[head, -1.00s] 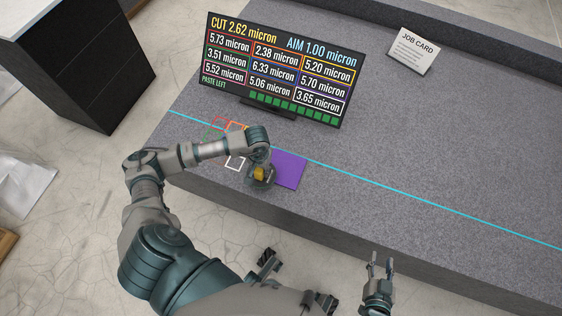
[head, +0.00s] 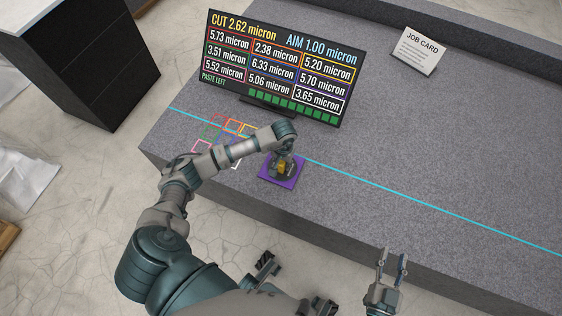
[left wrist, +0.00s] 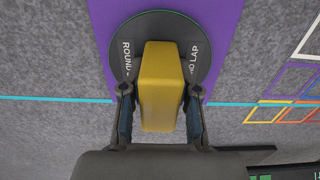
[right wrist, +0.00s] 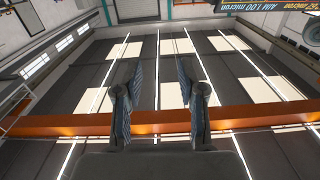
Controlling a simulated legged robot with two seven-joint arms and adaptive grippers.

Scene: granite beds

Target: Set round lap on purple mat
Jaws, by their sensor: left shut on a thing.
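The round lap is a dark disc (left wrist: 200,30) with a yellow block handle (left wrist: 161,85) and lettering that reads in part "ROUND" and "LAP". My left gripper (left wrist: 160,112) is shut on the yellow handle. In the head view the round lap (head: 282,168) is over the purple mat (head: 268,180), with mat showing around it. I cannot tell whether the disc touches the mat. The mat also shows in the left wrist view (left wrist: 108,14). My right gripper (head: 392,262) is open and empty in front of the bed, and its spread fingers show in the right wrist view (right wrist: 158,95).
A screen (head: 284,68) with micron figures stands behind the mat. Coloured square outlines (head: 215,130) lie left of the mat. A cyan line (head: 430,205) crosses the granite bed (head: 460,150). A job card (head: 418,51) stands at the back. The bed's right side is clear.

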